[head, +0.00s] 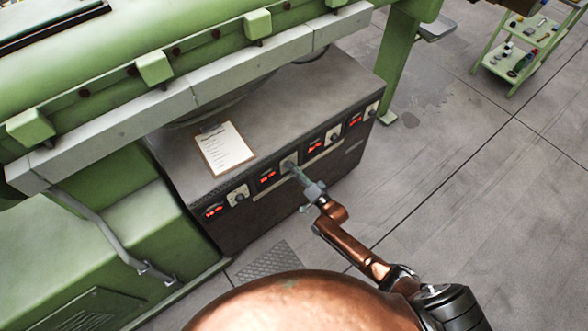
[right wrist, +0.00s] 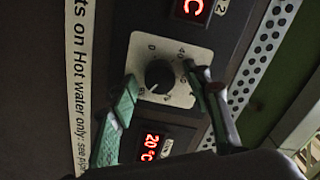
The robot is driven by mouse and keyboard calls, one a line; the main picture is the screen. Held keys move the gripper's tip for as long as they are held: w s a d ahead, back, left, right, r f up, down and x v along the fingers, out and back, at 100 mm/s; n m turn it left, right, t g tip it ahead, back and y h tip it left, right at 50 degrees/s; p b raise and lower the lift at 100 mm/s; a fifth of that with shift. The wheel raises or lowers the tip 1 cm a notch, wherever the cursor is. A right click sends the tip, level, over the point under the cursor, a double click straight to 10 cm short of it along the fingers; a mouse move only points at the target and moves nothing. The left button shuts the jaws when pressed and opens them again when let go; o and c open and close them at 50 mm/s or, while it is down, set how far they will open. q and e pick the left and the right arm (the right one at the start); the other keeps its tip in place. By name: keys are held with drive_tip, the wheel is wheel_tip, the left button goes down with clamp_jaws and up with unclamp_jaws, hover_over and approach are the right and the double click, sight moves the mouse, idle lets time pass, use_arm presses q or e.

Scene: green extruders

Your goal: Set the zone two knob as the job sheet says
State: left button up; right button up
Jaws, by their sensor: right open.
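The dark control cabinet (head: 290,115) has a row of red displays and knobs along its front. The job sheet (head: 225,148) lies on a clipboard on its top; its lines are too small to read. My right gripper (head: 294,172) is at a knob near the middle of the row, hiding it in the head view. In the right wrist view, the black knob (right wrist: 159,75) sits on a white dial plate (right wrist: 170,48) between the open fingers. A display below it (right wrist: 151,146) reads 20 °C. Another display (right wrist: 194,9), by a "2" label, is cut off. My left gripper is not in view.
A grey rail with green blocks (head: 155,67) runs above the cabinet. A bent grey pipe (head: 105,228) is at left. A green shelf cart (head: 522,50) stands at the far right. The floor right of the cabinet is clear.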

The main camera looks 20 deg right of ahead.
drive_tip(key=v, duration=1.2)
idle(0.3)
drive_tip(key=s+d+f+n+g+h+p, duration=0.15)
drive_tip(key=s+d+f+g, duration=0.25)
drive_tip(key=s+f, duration=0.85)
drive_tip(key=s+d+f+n+g+h+p, duration=0.1)
drive_tip(key=s+d+f+n+g+h, duration=0.3)
drive_tip(key=s+f, duration=0.85)
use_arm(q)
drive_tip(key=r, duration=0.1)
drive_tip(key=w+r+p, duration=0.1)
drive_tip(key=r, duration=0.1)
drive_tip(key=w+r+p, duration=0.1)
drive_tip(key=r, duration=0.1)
use_arm(e)
drive_tip(key=s+f+n+g, duration=0.1)
drive_tip(key=s+f+g, duration=0.2)
drive_tip(key=s, duration=0.8)
drive_tip(key=s+d+f+n+g, duration=0.1)
drive_tip(key=s+f+n+g, duration=0.1)
drive_tip(key=s+f, duration=0.4)
drive_tip(key=s+f+n+g, duration=0.1)
drive_tip(key=s+f+g, duration=0.2)
drive_tip(key=s, duration=1.3)
wheel_tip(320, 180, down, 3)
drive_tip(key=shift+s+d+r+g+h, duration=0.15)
drive_tip(key=shift+d+r+g+h, duration=0.05)
drive_tip(key=shift+d+g+h, duration=0.2)
